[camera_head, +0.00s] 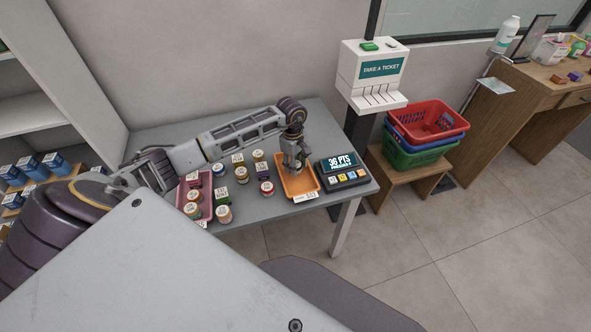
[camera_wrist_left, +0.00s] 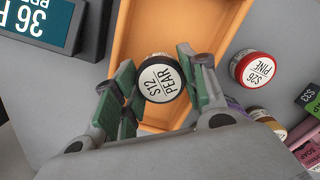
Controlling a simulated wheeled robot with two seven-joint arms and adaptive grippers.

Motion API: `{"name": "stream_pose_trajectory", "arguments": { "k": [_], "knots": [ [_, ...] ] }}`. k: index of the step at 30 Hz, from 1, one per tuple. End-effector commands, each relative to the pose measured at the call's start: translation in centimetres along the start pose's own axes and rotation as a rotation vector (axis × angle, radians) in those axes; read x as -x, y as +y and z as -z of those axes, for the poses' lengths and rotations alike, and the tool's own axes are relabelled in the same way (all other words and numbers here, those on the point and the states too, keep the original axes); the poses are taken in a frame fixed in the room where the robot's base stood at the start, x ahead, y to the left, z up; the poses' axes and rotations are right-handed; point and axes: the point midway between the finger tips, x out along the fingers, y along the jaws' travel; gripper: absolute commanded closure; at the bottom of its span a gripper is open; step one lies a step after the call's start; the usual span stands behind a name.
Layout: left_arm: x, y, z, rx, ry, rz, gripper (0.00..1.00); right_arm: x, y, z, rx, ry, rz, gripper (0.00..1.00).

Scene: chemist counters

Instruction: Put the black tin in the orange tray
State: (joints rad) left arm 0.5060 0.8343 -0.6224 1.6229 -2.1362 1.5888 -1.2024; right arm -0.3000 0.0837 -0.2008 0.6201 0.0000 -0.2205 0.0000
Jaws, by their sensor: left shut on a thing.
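The black tin (camera_wrist_left: 161,80), with a white lid label reading "S12 PEAR", is between the fingers of my left gripper (camera_wrist_left: 158,90) in the left wrist view. The gripper is shut on it. The orange tray (camera_wrist_left: 130,40) lies beneath the tin, and its inside looks bare around the gripper. In the head view my left gripper (camera_head: 294,166) points down over the orange tray (camera_head: 305,186), and the tin is mostly hidden there. How far the tin is above the tray floor I cannot tell. My right gripper is not in view.
A points display (camera_head: 342,170) stands right of the orange tray. Several small tins and boxes, including a red tin (camera_head: 267,188), stand to its left. A pink tray (camera_head: 207,190) holds some tins. A ticket machine (camera_head: 371,75) stands behind the counter.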

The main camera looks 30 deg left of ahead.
Motion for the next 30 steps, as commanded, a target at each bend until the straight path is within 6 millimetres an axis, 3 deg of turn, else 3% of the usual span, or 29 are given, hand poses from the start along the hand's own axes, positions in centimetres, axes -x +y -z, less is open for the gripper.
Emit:
{"name": "stream_pose_trajectory", "arguments": {
  "k": [9, 24, 25, 27, 30],
  "knots": [
    [-2.9, -0.1, 0.2, 0.001, -0.001, 0.002, 0.82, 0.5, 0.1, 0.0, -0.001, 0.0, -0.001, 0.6],
    [-3.3, 0.0, 0.2, 0.0, 0.0, 0.0, 0.82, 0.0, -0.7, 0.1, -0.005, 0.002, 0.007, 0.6],
    [-3.3, 0.0, 0.2, 0.0, -0.001, 0.0, 0.55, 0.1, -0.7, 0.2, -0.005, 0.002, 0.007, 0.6],
    [-3.3, 0.0, 0.2, 0.0, -0.001, 0.0, 0.49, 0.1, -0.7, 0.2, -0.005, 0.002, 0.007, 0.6],
    [-3.2, 0.0, 0.2, 0.0, -0.001, 0.0, 0.49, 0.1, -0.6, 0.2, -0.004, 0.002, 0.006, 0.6]
  ]
}}
